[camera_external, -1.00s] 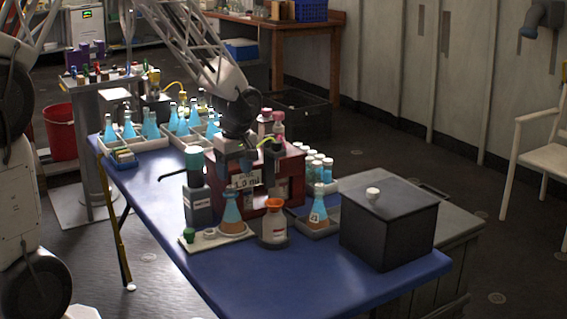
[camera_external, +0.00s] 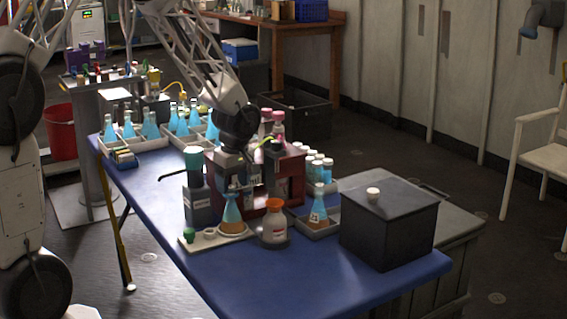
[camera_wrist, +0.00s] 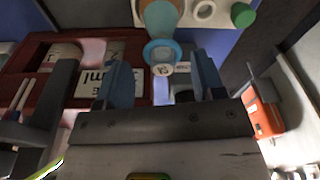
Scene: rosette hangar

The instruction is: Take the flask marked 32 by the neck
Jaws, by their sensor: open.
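A conical flask (camera_external: 232,214), blue above and brown below, stands on a small white tray (camera_external: 214,240) at the front of the blue table. My gripper (camera_external: 231,181) is open just above it, at the height of its neck. In the wrist view the flask (camera_wrist: 160,16) points its mouth towards me, and the neck end lies between the two blue-grey fingers of my gripper (camera_wrist: 160,76), with gaps on both sides. A small white tag by the neck is not clearly readable. A similar flask (camera_external: 318,215) with a marked label stands in a grey tray to the right; its number is too small to read.
A dark red rack (camera_external: 290,178) stands close behind my gripper. A black lidded box (camera_external: 390,232) stands at the right.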

